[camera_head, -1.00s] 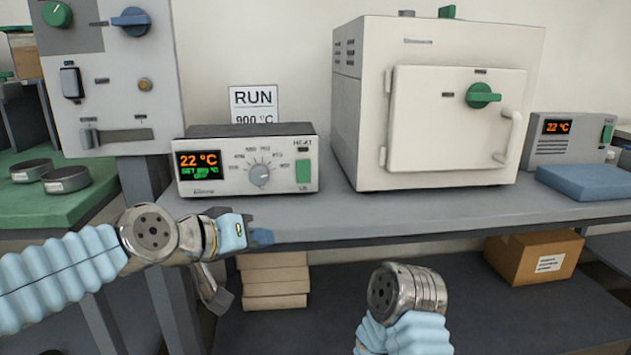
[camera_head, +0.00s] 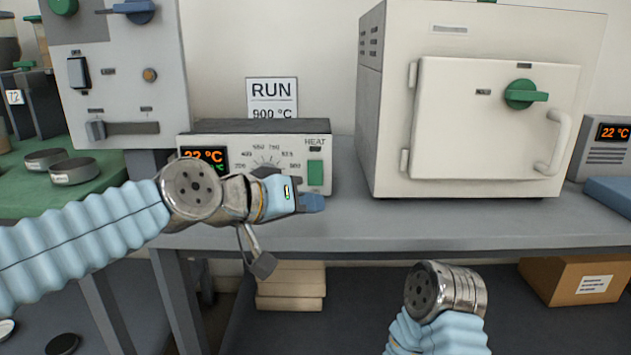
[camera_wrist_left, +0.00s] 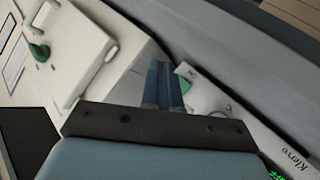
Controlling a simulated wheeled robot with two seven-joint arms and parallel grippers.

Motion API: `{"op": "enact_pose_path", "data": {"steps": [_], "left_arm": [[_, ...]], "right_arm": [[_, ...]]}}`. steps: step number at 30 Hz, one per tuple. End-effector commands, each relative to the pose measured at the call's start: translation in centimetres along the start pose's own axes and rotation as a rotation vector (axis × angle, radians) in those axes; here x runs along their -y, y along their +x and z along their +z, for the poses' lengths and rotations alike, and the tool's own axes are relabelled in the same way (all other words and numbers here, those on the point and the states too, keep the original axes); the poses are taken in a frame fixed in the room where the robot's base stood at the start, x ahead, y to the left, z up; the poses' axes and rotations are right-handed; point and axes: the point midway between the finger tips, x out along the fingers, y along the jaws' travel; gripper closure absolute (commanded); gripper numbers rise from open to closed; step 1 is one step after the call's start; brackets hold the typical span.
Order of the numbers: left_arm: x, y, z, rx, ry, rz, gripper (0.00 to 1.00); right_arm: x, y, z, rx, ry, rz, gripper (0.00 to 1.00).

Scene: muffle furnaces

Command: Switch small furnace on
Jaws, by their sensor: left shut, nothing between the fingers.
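The small furnace (camera_head: 388,110) is a cream box with a shut door and a green knob, on the grey bench. Left of it stands its control box (camera_head: 325,150), with an orange 22 °C display (camera_head: 203,156), a dial and a green rocker switch (camera_head: 315,173) under the word HEAT. My left gripper (camera_head: 314,203) is shut and empty, just in front of the control box and a little below the switch. In the left wrist view, the blue fingertips (camera_wrist_left: 163,78) appear beside the green switch (camera_wrist_left: 183,71); contact cannot be told.
A RUN 900 °C sign (camera_head: 272,97) is on the wall behind. A grey panel (camera_head: 120,75) with knobs stands at the left. A second display unit (camera_head: 602,148) and blue pad (camera_head: 612,193) are at the right. The bench top before the furnace is clear.

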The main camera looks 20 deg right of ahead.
Motion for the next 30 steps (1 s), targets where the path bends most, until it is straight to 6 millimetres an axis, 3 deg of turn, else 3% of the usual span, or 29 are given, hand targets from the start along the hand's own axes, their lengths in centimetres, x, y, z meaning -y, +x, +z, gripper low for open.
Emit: {"op": "enact_pose_path", "data": {"steps": [15, 30], "left_arm": [[3.2, 4.5, -3.5, 0.001, -0.001, 0.000, 1.00], [3.8, 5.2, -3.8, 0.000, 0.000, 0.000, 1.00]], "right_arm": [[0.6, -2.4, -0.2, -0.007, 0.002, 0.005, 1.00], [0.6, -2.5, -0.2, -0.008, 0.002, 0.006, 1.00]]}}
